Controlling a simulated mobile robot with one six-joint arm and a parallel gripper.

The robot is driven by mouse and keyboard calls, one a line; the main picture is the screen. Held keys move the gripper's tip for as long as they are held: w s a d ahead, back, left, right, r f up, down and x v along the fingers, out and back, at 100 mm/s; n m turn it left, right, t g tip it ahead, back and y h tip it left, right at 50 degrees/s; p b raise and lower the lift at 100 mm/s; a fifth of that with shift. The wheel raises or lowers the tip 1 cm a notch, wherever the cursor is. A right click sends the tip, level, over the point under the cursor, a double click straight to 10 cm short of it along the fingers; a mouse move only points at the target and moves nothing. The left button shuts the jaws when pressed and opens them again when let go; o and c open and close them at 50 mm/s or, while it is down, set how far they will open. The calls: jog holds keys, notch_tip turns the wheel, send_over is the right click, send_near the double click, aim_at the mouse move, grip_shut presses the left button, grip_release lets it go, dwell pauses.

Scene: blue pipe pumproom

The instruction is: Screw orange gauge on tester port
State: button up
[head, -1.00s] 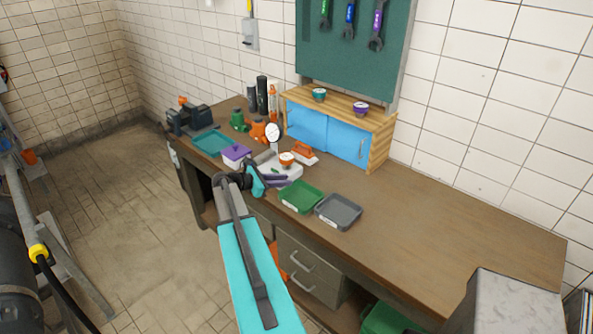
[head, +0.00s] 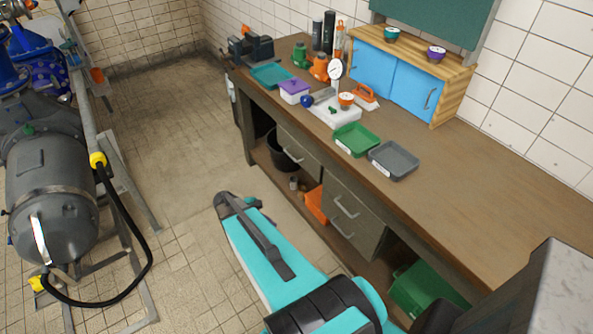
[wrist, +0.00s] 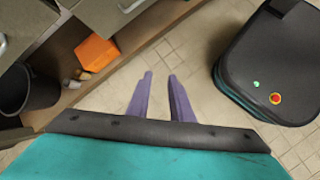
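A small gauge with an orange rim (head: 347,100) stands on the white tester block (head: 335,118) on the workbench. A larger gauge with a white dial (head: 335,70) stands upright behind it. The tester port cannot be made out at this size. My gripper (wrist: 160,76) has two purple fingers, apart with bare floor showing between them, and holds nothing. In the head view my arm reaches over the floor in front of the bench, away from the orange gauge, and most of the gripper is hidden behind the wrist.
A blue-ended tool (head: 307,101), purple-lidded box (head: 294,91), green tray (head: 357,139), grey tray (head: 393,160) and orange-handled item (head: 365,94) crowd around the block. The bench's right part is clear. Below are drawers (head: 345,205) and an orange bin (head: 317,204). Grey machinery (head: 50,190) stands left.

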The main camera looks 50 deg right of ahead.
jog(key=s+a+f+m+y+b, duration=0.2)
jog(key=s+a+f, duration=0.3)
jog(key=a, duration=0.4)
jog(key=s+a+f+m+g+y+b, duration=0.1)
jog(key=s+a+f, duration=0.4)
jog(key=a, duration=0.5)
jog(key=s+a+f+m+y+b, duration=0.2)
jog(key=s+a+f, duration=0.3)
jog(key=a, duration=0.5)
jog(key=shift+s+f+m+g+y+b, duration=0.35)
jog(key=shift+s+b, duration=0.4)
jog(key=shift+s, duration=0.5)
jog(key=shift+o, duration=1.4)
jog(key=shift+a, duration=0.1)
